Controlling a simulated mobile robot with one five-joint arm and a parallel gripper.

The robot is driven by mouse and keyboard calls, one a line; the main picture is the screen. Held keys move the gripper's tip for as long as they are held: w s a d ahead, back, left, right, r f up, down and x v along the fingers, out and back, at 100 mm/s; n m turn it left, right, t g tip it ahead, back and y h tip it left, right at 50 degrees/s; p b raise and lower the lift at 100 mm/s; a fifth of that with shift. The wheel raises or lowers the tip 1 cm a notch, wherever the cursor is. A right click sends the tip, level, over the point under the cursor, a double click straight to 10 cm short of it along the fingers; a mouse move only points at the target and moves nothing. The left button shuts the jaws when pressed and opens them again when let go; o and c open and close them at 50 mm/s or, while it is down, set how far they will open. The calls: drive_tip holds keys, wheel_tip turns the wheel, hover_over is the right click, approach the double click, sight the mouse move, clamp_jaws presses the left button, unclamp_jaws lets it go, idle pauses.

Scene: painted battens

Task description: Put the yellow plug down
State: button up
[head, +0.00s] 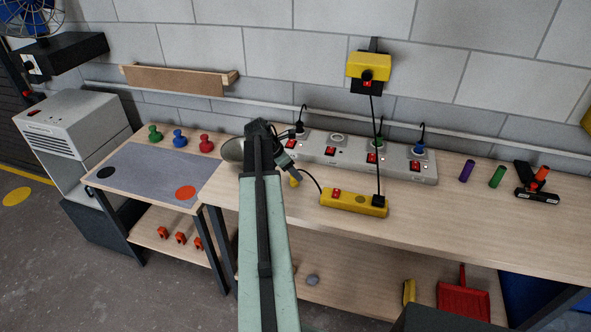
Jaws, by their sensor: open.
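The yellow plug (295,181) is small and sits at the bench top, left of the yellow power strip (350,203). My gripper (289,168) is just above the plug, jaws open, pointing down and right. Whether the jaws touch the plug is too small to tell. A dark cord runs from near the gripper to the left end of the yellow strip. My arm hides part of the bench to the left of the plug.
A long grey power strip (400,170) with red switches and plugged-in cords lies behind. A yellow wall box (368,66) hangs above, its cord reaching the yellow strip. A grey bowl (233,151) is left of my arm. Purple (467,171) and green (497,177) cylinders stand right.

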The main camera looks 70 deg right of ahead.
drive_tip(key=p+v, duration=0.7)
drive_tip(key=v, duration=0.3)
drive_tip(key=shift+a+r+p, duration=0.15)
drive_tip(key=shift+r+p, duration=0.1)
drive_tip(key=shift+p, duration=0.15)
drive_tip(key=shift+w, duration=0.1)
drive_tip(key=w+a+f+m+t+y, duration=0.1)
drive_tip(key=w+a+m+t, duration=0.1)
drive_tip(key=w+a, duration=1.15)
drive_tip(key=w+a+f+m+t, duration=0.1)
drive_tip(key=w+a+m, duration=0.2)
drive_tip(key=w+a, duration=1.1)
drive_tip(key=a+f+m+t+y, duration=0.1)
drive_tip(key=a+m+y, duration=0.2)
drive_tip(key=a, duration=3.1)
drive_tip(key=shift+s+a+m, duration=0.2)
drive_tip(key=shift+a+m, duration=0.2)
drive_tip(key=shift+m, duration=0.4)
